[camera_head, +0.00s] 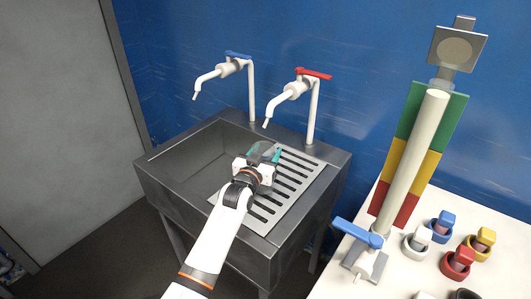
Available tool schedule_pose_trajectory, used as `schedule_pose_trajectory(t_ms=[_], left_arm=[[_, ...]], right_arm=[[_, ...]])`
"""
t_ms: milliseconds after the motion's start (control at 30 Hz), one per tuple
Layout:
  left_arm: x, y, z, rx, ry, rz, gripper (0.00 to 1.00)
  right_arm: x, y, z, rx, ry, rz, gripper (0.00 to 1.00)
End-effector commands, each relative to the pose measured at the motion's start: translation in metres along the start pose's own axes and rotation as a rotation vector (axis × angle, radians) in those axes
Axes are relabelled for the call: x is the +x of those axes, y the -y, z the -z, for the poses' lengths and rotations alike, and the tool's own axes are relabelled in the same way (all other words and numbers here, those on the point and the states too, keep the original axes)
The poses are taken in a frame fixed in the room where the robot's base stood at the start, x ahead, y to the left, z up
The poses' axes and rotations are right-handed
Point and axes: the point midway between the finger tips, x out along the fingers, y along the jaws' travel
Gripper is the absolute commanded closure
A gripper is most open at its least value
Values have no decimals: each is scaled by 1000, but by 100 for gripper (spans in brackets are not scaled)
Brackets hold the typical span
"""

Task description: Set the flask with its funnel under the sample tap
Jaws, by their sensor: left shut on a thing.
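My left gripper (264,158) is over the sink, at the left edge of its slotted drainboard. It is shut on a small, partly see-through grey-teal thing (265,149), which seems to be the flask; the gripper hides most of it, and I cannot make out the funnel. A tap with a red handle (292,89) is on the wall side, above and behind the gripper. A tap with a blue handle (226,67) is further left, over the basin. I cannot tell which is the sample tap. My right gripper is not in view.
The steel sink (160,178) has a basin at left and a slotted drainboard (272,215) at right. A white table (400,280) at right holds a pale column with a blue-handled valve (358,233) and several small coloured cups. A blue wall stands behind.

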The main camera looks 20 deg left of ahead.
Motion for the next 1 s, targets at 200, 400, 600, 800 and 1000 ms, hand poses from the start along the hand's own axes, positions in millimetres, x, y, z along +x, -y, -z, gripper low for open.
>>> schedule_pose_trajectory(t_ms=[200, 400, 600, 800, 1000], left_arm=[[0, 0, 2, 0, 3, 0, 93], [0, 0, 3, 0, 3, 0, 21], [0, 0, 4, 0, 1, 0, 17], [-5, 0, 6, 0, -3, 0, 17], [-36, 0, 6, 0, -1, 0, 17]], right_arm=[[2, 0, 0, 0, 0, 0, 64], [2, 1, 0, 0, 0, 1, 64], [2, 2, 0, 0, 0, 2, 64], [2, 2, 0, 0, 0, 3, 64], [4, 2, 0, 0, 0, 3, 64]])
